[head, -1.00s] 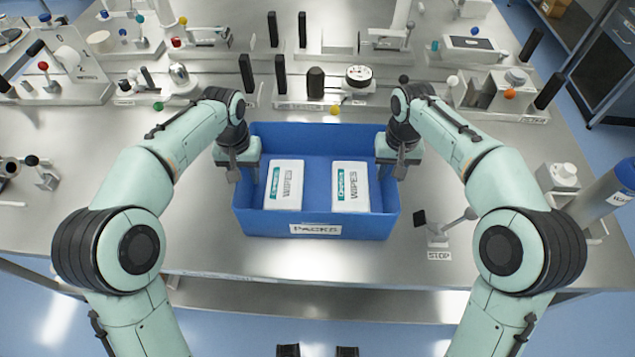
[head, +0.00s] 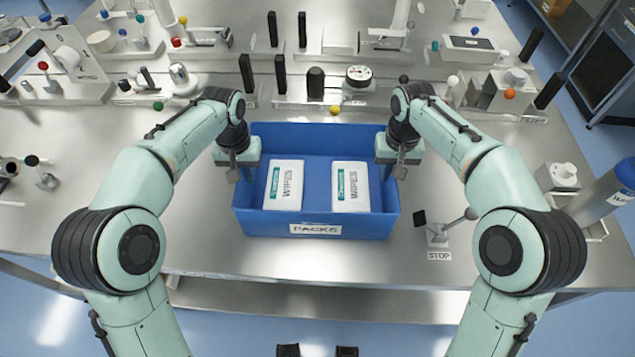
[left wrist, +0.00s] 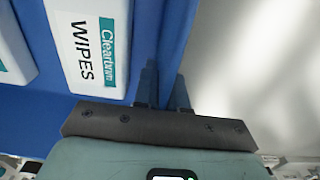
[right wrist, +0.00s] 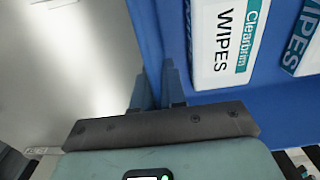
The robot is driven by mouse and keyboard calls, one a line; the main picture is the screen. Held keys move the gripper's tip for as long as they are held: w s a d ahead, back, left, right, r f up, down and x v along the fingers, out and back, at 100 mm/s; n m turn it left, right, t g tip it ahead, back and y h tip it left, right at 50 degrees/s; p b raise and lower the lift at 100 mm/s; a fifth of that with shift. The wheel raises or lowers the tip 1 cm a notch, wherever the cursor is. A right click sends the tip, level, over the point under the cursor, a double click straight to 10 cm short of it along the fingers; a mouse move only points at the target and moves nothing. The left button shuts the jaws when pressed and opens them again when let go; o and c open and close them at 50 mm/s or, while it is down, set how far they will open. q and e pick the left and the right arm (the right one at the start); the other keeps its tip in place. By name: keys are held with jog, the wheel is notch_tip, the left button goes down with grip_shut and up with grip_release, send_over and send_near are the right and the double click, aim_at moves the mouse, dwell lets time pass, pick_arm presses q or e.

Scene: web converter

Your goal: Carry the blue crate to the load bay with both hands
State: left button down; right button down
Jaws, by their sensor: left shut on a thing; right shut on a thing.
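The blue crate (head: 317,228) is in the middle of the head view, level above or on the steel bench; I cannot tell which. It holds two white wipes packs, a left one (head: 284,186) and a right one (head: 350,187). A PACKS label is on its front wall. My left gripper (head: 236,170) is shut on the crate's left wall, which also shows in the left wrist view (left wrist: 150,35). My right gripper (head: 400,170) is shut on the right wall, also seen in the right wrist view (right wrist: 150,40). The load bay is not identifiable.
Behind the crate are a dial (head: 359,77) and several black posts on the machine rails. A STOP lever (head: 437,235) stands close to the crate's right. Bare bench lies in front and to the left.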

pick_arm(q)
jog(key=shift+w+r, duration=0.1)
jog(key=shift+r, duration=0.1)
pick_arm(e)
jog(key=shift+w+r, duration=0.1)
jog(key=shift+r, duration=0.1)
dwell(0.5)
